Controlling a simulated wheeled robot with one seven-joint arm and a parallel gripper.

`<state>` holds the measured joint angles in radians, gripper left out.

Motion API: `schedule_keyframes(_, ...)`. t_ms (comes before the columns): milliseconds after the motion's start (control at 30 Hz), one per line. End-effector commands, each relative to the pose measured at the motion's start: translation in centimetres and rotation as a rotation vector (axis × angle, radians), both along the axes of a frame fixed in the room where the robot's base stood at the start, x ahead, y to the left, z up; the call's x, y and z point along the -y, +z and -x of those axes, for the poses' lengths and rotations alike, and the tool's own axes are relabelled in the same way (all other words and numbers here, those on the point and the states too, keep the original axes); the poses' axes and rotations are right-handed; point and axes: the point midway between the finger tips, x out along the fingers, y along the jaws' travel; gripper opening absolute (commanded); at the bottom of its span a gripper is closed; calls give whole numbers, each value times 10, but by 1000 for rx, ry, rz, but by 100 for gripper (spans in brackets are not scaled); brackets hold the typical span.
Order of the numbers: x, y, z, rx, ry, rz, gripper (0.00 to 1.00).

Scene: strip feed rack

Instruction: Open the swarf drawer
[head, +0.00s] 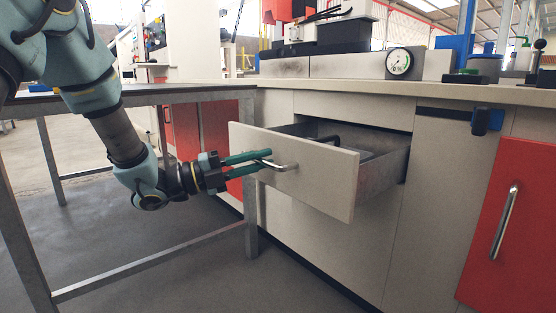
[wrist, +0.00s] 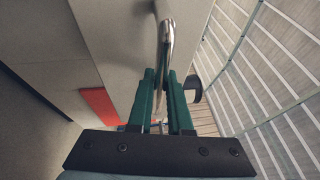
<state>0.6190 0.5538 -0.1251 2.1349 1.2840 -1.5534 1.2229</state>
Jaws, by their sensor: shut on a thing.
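The swarf drawer (head: 315,175) has a pale grey front and stands pulled well out of the cabinet in the head view. Its grey metal side and part of its inside show, with a dark object in it. A curved metal handle (head: 284,166) is on the drawer front; it also shows in the wrist view (wrist: 168,32). My gripper (head: 262,157) has green fingers and is shut on the handle, coming from the left. In the wrist view the fingers (wrist: 163,85) lie on both sides of the handle's end.
A metal-framed table (head: 150,92) stands at the left, its leg close to my forearm and the drawer. A red cabinet door (head: 505,225) with a bar handle is at the right. The worktop (head: 400,91) above carries a dial gauge (head: 399,63). The floor before the drawer is clear.

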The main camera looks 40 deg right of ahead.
Motion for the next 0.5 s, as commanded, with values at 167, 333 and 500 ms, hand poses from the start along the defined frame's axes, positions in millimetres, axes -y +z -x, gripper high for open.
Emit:
schedule_keyframes(167, -17, -1, -2, 1, 2, 0, 0)
schedule_keyframes(333, -23, 0, -2, 1, 3, 0, 0)
schedule_keyframes(500, -23, 0, -2, 1, 2, -1, 0)
